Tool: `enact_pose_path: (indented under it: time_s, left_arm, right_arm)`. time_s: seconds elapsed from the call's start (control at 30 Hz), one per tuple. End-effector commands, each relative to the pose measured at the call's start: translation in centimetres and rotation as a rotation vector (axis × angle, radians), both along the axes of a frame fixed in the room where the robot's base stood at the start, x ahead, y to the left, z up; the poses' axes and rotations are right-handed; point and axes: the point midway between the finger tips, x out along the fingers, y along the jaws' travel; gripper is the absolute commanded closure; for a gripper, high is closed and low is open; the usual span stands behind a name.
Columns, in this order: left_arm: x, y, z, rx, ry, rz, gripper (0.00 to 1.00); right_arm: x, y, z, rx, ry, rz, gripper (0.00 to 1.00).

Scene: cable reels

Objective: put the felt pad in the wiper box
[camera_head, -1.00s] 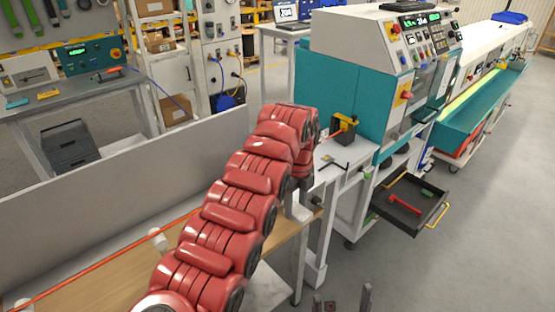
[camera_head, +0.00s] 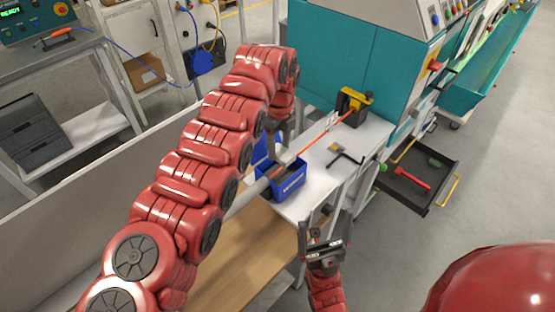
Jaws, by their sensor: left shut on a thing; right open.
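The blue wiper box (camera_head: 290,187) stands on the white bench, with lettering on its front. An orange cable (camera_head: 315,142) runs into it. An upright blue panel (camera_head: 264,150) behind it looks like its raised lid. My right gripper (camera_head: 325,226) is open, below and right of the box, near the bench's front edge. I cannot make out the felt pad for certain.
The white bench (camera_head: 362,141) carries a small tan-headed item (camera_head: 335,148), a black hex key (camera_head: 345,160) and a black-and-yellow cable guide (camera_head: 352,104). A teal machine (camera_head: 345,55) stands behind. A dark drawer (camera_head: 408,190) holding a red tool juts out at right.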

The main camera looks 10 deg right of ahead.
Motion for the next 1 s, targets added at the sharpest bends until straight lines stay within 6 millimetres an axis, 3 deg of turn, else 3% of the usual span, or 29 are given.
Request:
enact_pose_path:
  time_s: [0.1,0.37,0.53,0.93,0.97,1.0]
  left_arm:
    - [0.0,0.1,-1.7,0.002,0.001,0.000,0.98]
    - [0.0,0.0,-4.2,0.001,0.001,0.001,0.98]
    - [0.0,0.0,-7.0,0.002,0.000,0.001,0.98]
    - [0.1,0.1,-7.7,0.002,-0.003,0.001,0.98]
    - [0.1,0.1,-7.6,0.002,-0.003,0.001,0.43]
    - [0.1,0.1,-7.5,0.002,-0.003,0.001,0.36]
  right_arm:
    - [0.0,0.0,1.2,0.000,-0.001,0.000,0.02]
    - [0.0,0.0,2.4,0.000,0.000,0.000,0.02]
    - [0.0,0.0,2.8,0.000,0.000,0.000,0.02]
    - [0.0,0.0,2.1,0.000,0.000,0.000,0.02]
    - [0.0,0.0,2.2,0.000,0.000,0.000,0.02]
    - [0.0,0.0,2.3,0.000,0.000,0.000,0.02]
